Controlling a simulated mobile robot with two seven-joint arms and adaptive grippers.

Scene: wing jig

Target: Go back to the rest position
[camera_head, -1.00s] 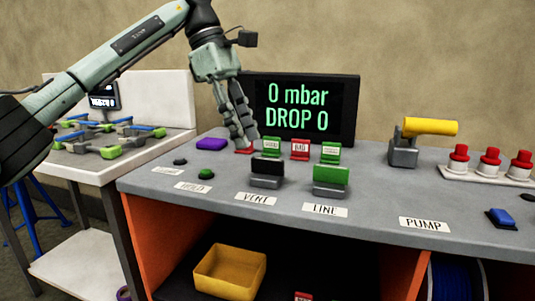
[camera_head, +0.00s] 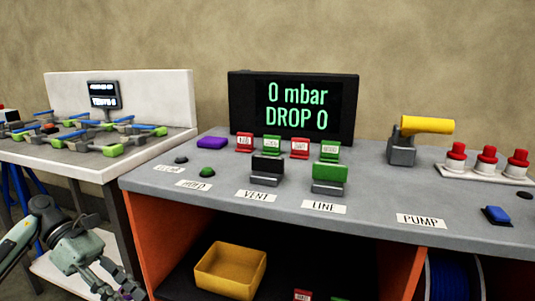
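My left gripper (camera_head: 118,290) is low at the bottom left, beside the orange-sided bench and below its top. My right gripper is not in view. The grey bench top (camera_head: 370,205) is clear of my arms. A red tag (camera_head: 244,142) stands on it in a row with a green tag (camera_head: 271,145), another red tag (camera_head: 299,148) and another green tag (camera_head: 330,151).
A display (camera_head: 296,105) reads "0 mbar DROP 0". The black VENT lever (camera_head: 267,167), green LINE lever (camera_head: 330,177) and yellow-handled PUMP lever (camera_head: 427,126) stand on the bench. A yellow bin (camera_head: 230,272) sits below. A side table (camera_head: 92,165) holds several jig parts.

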